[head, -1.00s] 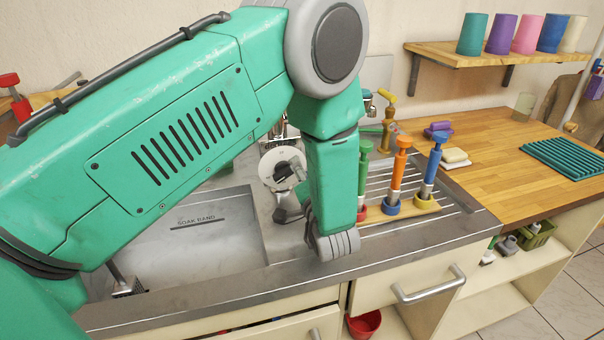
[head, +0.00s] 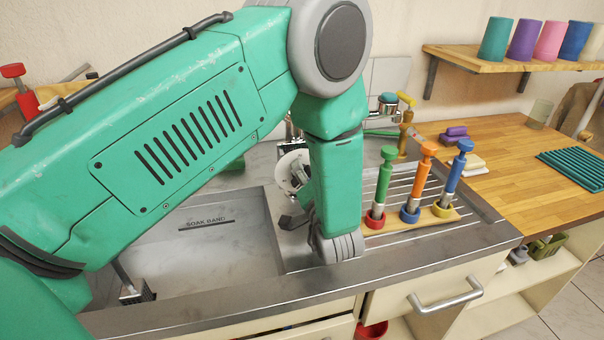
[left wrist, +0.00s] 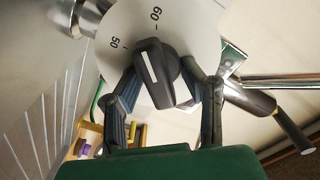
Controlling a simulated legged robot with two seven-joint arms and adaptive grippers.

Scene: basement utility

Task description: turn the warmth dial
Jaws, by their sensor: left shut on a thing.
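The warmth dial is a black knob (left wrist: 156,73) with a white pointer line, on a pale round plate (left wrist: 190,22) marked 50 and 60. The pointer line lies near the 50 side in the left wrist view. My left gripper (left wrist: 163,88) is closed with one finger on each side of the knob. In the head view the plate (head: 289,168) shows beside my green forearm, which hides much of the dial and gripper. My right gripper is not in view.
Right of my forearm, a wooden rack (head: 408,225) with green, orange and blue handled tools stands on the ribbed drainboard. The wooden counter (head: 505,150) is mostly clear.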

